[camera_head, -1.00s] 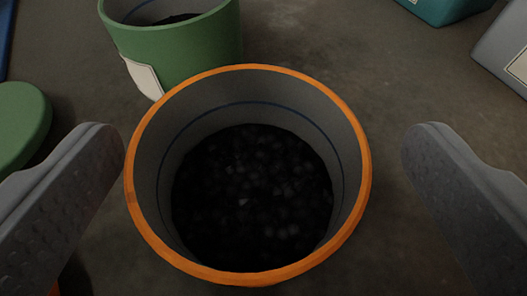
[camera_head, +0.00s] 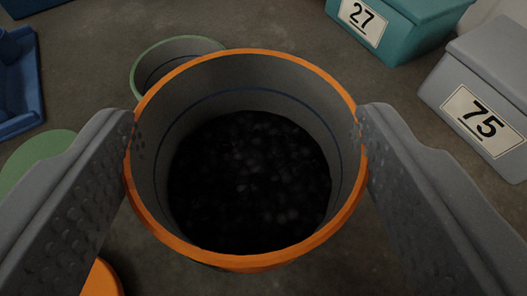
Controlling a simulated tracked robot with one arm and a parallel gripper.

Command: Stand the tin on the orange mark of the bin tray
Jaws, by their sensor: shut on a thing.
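A tin (camera_head: 250,262) with an orange rim and a grey inside stands in the middle of the view, partly filled with dark, coal-like lumps (camera_head: 250,180). A dark line runs round its inner wall. My gripper (camera_head: 246,150) is shut on the tin, one finger pressed to its left side and one to its right. The tin looks upright and lifted, with the floor further below it.
A green-rimmed tin (camera_head: 180,42) is behind the held tin, partly hidden by it. A green disc (camera_head: 38,160) lies at left and an orange disc (camera_head: 101,280) at bottom left. A teal box (camera_head: 400,25) marked 27 and a grey box (camera_head: 480,90) marked 75 stand at right.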

